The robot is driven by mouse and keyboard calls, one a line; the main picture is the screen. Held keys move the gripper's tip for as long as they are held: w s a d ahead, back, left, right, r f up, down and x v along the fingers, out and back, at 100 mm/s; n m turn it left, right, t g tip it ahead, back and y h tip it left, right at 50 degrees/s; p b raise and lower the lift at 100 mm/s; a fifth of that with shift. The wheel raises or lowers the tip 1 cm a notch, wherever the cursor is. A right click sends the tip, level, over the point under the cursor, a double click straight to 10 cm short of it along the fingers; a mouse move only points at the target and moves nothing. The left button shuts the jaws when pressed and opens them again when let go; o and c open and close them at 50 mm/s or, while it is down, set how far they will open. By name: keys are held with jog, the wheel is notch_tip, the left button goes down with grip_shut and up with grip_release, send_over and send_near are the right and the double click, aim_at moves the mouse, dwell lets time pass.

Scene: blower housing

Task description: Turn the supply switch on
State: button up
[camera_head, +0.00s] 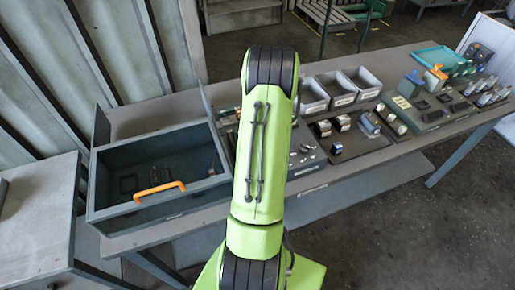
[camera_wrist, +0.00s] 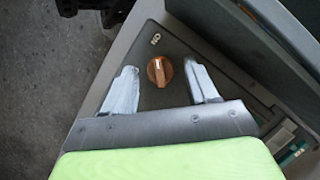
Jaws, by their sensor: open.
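The supply switch shows as an orange rotary knob (camera_wrist: 159,71) on a dark panel (camera_wrist: 152,97) in the wrist view. Its raised grip bar runs roughly up and down in the picture. A small pale label (camera_wrist: 154,41) sits just above the knob and appears upside down, seemingly reading ON. My gripper (camera_wrist: 160,69) is open, with one finger on each side of the knob. Gaps show between both fingers and the knob; how deep the fingertips reach is hard to tell. In the head view my green arm hides the gripper, and I cannot pick out the knob there.
In the head view an open grey housing (camera_head: 108,217) with an orange handle (camera_head: 159,191) stands left of my arm. Grey bins (camera_head: 343,100), small metal parts (camera_head: 323,128) and a board with several fittings (camera_head: 433,125) occupy the bench to the right. Floor is clear in front.

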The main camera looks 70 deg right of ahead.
jog(key=p+v, duration=0.2)
jog(key=v, duration=1.3)
jog(key=shift+r, duration=0.25)
